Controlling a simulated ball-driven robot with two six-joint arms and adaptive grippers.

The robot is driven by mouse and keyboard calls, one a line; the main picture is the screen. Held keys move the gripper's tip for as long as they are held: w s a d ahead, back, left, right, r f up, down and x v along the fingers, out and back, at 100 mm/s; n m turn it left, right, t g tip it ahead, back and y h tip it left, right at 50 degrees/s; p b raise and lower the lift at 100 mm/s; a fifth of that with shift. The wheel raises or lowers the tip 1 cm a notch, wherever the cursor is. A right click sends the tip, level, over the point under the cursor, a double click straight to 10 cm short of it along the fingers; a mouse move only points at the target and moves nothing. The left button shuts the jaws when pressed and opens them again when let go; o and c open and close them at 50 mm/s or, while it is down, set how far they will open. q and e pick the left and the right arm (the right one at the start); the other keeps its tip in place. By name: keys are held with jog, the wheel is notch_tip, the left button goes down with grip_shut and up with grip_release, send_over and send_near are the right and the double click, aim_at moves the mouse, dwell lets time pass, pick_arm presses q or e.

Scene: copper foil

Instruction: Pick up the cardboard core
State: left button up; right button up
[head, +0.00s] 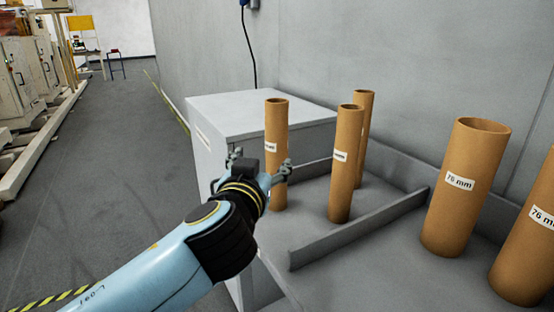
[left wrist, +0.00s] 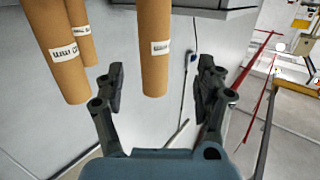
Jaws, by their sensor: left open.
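Several brown cardboard cores stand upright on a grey surface in the head view. The nearest to my left gripper (head: 262,170) is a slim core (head: 277,130) with a white label. Another slim core (head: 345,170) stands to its right, with a third (head: 366,125) behind that one. My left gripper is open, with one finger overlapping the slim core in the picture. In the left wrist view one core (left wrist: 155,60) appears between the open fingers (left wrist: 160,90); I cannot tell whether they touch it. Two more cores (left wrist: 62,60) show at left. My right gripper is out of view.
Two wider cores labelled 76 mm (head: 462,200) stand at the right, beyond a low grey divider (head: 360,228). A grey cabinet (head: 240,112) stands behind, against the wall. Open floor (head: 110,180) lies to the left.

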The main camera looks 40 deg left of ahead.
aim_at(274, 134)
pick_arm(q)
jog(key=shift+t, duration=0.5)
jog(key=w, duration=0.1)
jog(key=w+a+r, duration=0.1)
jog(key=w, duration=0.1)
jog(key=w+a+r+p, duration=0.1)
jog(key=w, duration=0.1)
jog(key=shift+w, duration=0.1)
jog(key=shift+w+a, duration=0.25)
jog(key=x, duration=0.1)
jog(key=p+x, duration=0.1)
jog(key=x, duration=0.1)
jog(key=p+x, duration=0.1)
jog(key=shift+a+r, duration=0.3)
jog(key=shift+r, duration=0.05)
jog(key=shift+w+a+f, duration=0.1)
jog(key=shift+w+a, duration=0.15)
jog(key=shift+w, duration=0.2)
jog(key=c, duration=0.9)
grip_shut()
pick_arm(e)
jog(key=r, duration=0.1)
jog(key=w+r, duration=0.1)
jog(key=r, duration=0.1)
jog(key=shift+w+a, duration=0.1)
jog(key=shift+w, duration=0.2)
